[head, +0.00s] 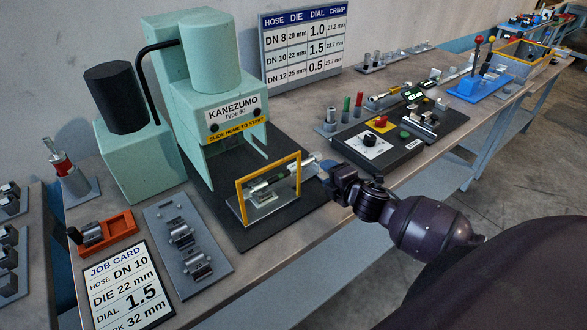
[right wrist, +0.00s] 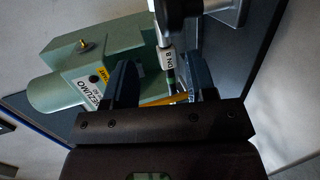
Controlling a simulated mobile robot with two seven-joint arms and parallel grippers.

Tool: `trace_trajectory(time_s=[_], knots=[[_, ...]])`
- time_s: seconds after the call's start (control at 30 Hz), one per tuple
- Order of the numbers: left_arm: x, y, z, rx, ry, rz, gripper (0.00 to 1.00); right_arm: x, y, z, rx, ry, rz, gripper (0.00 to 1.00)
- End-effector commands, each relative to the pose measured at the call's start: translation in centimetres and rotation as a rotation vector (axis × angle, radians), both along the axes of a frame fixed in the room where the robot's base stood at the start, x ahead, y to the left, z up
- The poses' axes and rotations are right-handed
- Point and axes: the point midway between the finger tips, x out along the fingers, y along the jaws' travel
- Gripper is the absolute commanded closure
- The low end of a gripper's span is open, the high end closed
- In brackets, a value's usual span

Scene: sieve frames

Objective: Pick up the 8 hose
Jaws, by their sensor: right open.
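A short hose (head: 267,184) with a dark green section and silver end parts lies through the yellow frame (head: 241,205) in front of the press. In the right wrist view the hose (right wrist: 171,78) carries a white label (right wrist: 167,59) that reads DN 8, and part of the yellow frame (right wrist: 179,97) shows behind it. My right gripper (head: 325,171) is at the right end of the hose, just right of the frame. Its two fingers (right wrist: 163,80) are open, one on each side of the hose; whether either touches it I cannot tell. My left gripper is out of view.
The green press (head: 215,110) stands behind the frame. A control box (head: 377,145) with a dial and buttons is to the right. A job card (head: 122,285) reading DN 10, a grey die plate (head: 165,230) and an orange holder (head: 120,224) lie at the left.

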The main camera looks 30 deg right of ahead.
Motion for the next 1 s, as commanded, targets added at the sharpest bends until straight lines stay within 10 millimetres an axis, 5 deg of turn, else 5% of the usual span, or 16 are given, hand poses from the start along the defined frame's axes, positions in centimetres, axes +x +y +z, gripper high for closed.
trace_trajectory(time_s=[0.2, 1.0], knots=[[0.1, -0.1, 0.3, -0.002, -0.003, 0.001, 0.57, 2.8, -0.1, -0.6, 0.002, -0.002, 0.0, 0.49], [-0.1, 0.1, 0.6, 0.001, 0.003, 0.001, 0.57, 8.5, 0.3, -2.5, 0.003, -0.001, -0.001, 0.49]])
